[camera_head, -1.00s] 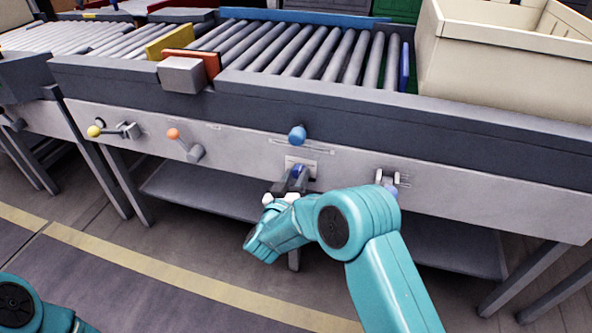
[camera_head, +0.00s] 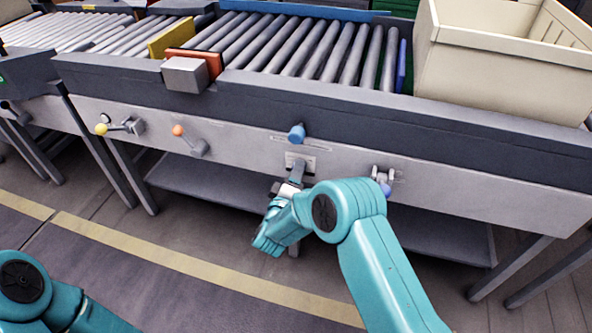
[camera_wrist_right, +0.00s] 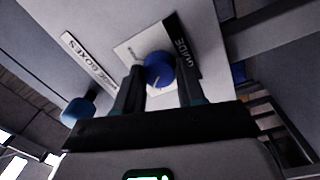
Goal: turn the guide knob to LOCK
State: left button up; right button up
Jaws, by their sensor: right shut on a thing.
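The guide knob (camera_wrist_right: 159,70) is blue and round with a white pointer line. It sits on a pale plate beside a dark label reading GUIDE (camera_wrist_right: 180,42) in the right wrist view. My right gripper (camera_wrist_right: 160,82) has one finger on each side of the knob and is shut on it. In the head view my right gripper (camera_head: 296,175) reaches the front panel at the knob's pale plate (camera_head: 301,160) and hides the knob. The small markings on the plate are too blurred to read. My left gripper is out of view; only part of that arm shows at lower left.
A larger blue knob (camera_head: 297,133) is just above the plate. An orange-tipped lever (camera_head: 190,142) and a yellow-tipped lever (camera_head: 118,127) are to the left; a small blue-tipped latch (camera_head: 384,182) is to the right. A beige crate (camera_head: 500,60) stands on the conveyor.

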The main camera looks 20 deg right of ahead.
jog(key=shift+n, duration=0.7)
jog(key=o, duration=1)
jog(key=shift+o, duration=0.2)
jog(key=p+v, duration=0.3)
jog(key=v, duration=1.3)
jog(key=shift+s, duration=0.2)
jog(key=shift+a, duration=0.1)
